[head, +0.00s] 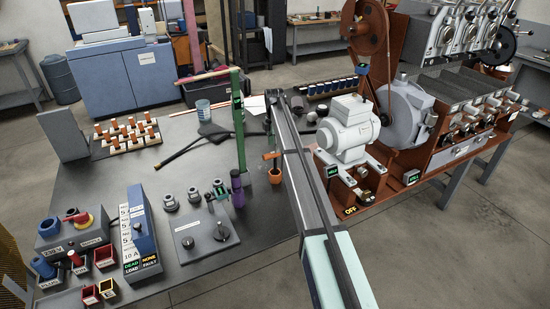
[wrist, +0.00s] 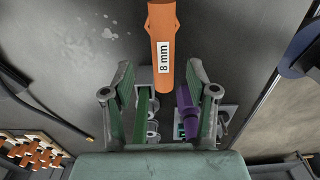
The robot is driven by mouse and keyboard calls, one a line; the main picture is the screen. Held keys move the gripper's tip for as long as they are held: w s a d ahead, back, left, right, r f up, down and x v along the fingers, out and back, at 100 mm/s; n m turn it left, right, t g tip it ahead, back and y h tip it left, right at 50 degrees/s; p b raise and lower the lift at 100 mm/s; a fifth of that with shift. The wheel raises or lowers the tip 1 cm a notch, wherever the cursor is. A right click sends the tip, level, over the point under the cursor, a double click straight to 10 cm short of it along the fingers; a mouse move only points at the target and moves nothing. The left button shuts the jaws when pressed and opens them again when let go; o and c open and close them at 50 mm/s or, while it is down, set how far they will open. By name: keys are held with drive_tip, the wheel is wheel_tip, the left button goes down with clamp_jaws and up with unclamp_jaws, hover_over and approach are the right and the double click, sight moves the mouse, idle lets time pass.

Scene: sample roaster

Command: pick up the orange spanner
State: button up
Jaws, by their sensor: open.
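The orange spanner (wrist: 164,50) shows in the wrist view at top centre, its shaft running down the picture with a white "8 mm" label. My gripper (wrist: 160,78) is open and empty, with a finger on either side of the spanner's lower end in the picture. The spanner touches neither finger there; I cannot tell the gap in depth. In the head view, an orange piece (head: 275,175) shows just left of my arm; I cannot tell whether it is part of the spanner. My gripper is not clear in the head view.
A green post (head: 239,125) and a purple tool (head: 237,188) stand left of my arm. A grey motor (head: 348,128) stands close on the right. A black hose (head: 185,152) and a block tray (head: 102,153) lie to the left. The table (head: 190,122) has bare patches.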

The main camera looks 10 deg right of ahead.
sight(275, 155)
drive_tip(key=shift+s+d+f+p, duration=0.1)
drive_tip(key=shift+f+p, duration=0.35)
drive_tip(key=shift+f, duration=1.1)
drive_tip(key=shift+s+d+f+p, duration=0.1)
drive_tip(key=shift+f+p, duration=0.3)
drive_tip(key=shift+f, duration=1.1)
clamp_jaws()
